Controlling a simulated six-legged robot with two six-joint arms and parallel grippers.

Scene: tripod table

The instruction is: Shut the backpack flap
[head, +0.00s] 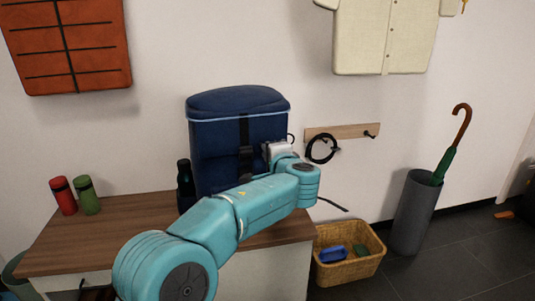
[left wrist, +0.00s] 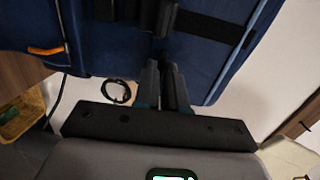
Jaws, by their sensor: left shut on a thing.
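The navy backpack (head: 215,160) stands upright on the wooden bench. Its flap (head: 237,101), edged with a light-blue trim, lies over the top. A black strap (head: 244,132) runs down the front to a black buckle part (head: 245,155). My left gripper (head: 268,151) is at the backpack's front, just right of the strap. In the left wrist view its dark fingers (left wrist: 163,72) are close together at the black strap (left wrist: 165,18) and shut on it; the exact grip is hard to see. My right gripper is out of view.
A dark bottle (head: 185,180) stands left of the backpack. Red (head: 63,196) and green (head: 87,196) flasks stand at the left of the bench (head: 140,215). A wicker basket (head: 345,268) and an umbrella stand (head: 412,215) are on the floor to the right.

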